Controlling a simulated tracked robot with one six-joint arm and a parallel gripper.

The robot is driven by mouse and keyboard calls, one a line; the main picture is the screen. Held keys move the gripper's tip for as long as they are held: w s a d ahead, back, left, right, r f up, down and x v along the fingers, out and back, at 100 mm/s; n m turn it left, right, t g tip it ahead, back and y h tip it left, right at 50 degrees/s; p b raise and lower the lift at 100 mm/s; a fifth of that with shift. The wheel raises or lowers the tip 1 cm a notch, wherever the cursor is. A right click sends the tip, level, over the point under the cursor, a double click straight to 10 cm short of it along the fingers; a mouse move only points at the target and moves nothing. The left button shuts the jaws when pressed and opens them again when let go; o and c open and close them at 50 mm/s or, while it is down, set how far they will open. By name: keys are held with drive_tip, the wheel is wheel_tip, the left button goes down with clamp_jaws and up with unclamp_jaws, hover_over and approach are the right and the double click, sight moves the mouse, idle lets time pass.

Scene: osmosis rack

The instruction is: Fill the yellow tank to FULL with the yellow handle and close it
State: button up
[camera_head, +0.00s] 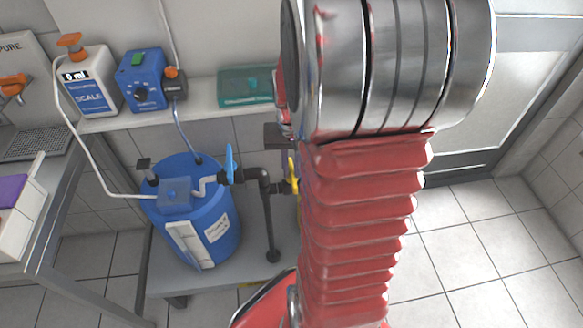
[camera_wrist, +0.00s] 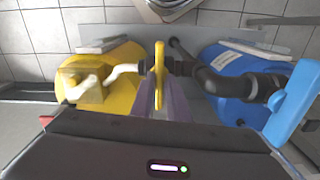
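The yellow handle (camera_wrist: 159,62) stands upright on dark piping in the wrist view; its edge also shows beside my arm in the head view (camera_head: 293,175). The yellow tank (camera_wrist: 118,62) is at the left of the wrist view, with its level marking not readable. My arm hides most of it in the head view. My gripper (camera_wrist: 164,92) has its purple-grey fingers at the lower part of the yellow handle, one on each side. I cannot tell whether they press on it. My arm hides the gripper in the head view.
A blue tank (camera_head: 205,225) with a blue handle (camera_head: 229,163) stands beside the piping (camera_head: 267,215). A shelf (camera_head: 205,112) above holds a SCALE bottle (camera_head: 88,85), a blue dosing device (camera_head: 140,82) and a teal box (camera_head: 243,88). Open tiled floor lies at right.

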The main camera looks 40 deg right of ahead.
sight(291, 171)
drive_tip(key=o, duration=0.3)
drive_tip(key=shift+o, duration=0.2)
wheel_tip(291, 171, up, 14)
drive_tip(key=shift+f, duration=0.15)
idle(0.4)
idle(0.5)
drive_tip(key=s+a+r+n+t, duration=0.1)
drive_tip(key=a+n, duration=0.3)
drive_tip(key=a, duration=0.7)
drive_tip(key=s+a+r+n+t, duration=0.2)
drive_tip(key=s+a+n+t, duration=0.1)
drive_tip(key=a, duration=0.8)
drive_tip(key=shift+s+a+r+n+t, duration=0.25)
drive_tip(key=shift+s+a+n+t, duration=0.1)
drive_tip(key=shift+n+t, duration=0.35)
